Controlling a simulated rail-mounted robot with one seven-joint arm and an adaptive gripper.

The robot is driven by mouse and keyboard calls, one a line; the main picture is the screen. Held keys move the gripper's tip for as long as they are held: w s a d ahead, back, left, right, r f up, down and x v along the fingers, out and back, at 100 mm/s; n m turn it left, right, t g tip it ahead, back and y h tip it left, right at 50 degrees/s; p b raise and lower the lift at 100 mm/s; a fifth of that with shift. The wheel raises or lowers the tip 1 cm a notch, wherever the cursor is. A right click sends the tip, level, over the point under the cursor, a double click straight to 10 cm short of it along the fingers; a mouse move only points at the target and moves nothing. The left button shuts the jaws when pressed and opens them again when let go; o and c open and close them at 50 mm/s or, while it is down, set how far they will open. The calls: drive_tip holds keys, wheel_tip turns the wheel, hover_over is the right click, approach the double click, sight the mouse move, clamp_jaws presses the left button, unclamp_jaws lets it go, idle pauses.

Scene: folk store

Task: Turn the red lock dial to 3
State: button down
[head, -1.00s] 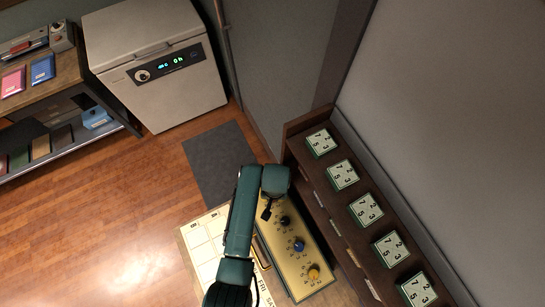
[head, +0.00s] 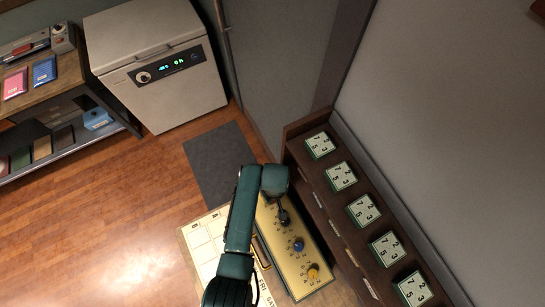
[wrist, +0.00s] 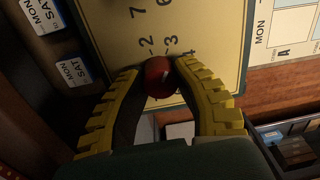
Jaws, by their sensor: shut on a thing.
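The red lock dial (wrist: 159,76) is a round knob on a cream panel (wrist: 205,22) in the wrist view. The numbers 7, 2, 3 and 4 show around it. My gripper (wrist: 158,72) has its two yellow ridged fingers closed on the dial's two sides. A small pale mark shows on the knob, but I cannot tell which number it points to. In the head view the yellow dial panel (head: 309,255) lies under my gripper (head: 282,208). The red dial is hidden there by my arm.
A blue dial (head: 298,244) and an orange dial (head: 313,273) sit lower on the panel. A dark wooden shelf (head: 325,218) with several numbered cards stands close on the right. A white chest (head: 160,75) stands at the back left, with open floor before it.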

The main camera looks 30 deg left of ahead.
drive_tip(key=shift+s+f, duration=0.1)
drive_tip(key=shift+f, duration=0.05)
drive_tip(key=c, duration=0.7)
unclamp_jaws()
wheel_tip(320, 180, up, 12)
drive_tip(key=shift+w+d, duration=0.2)
drive_tip(key=shift+w, duration=0.1)
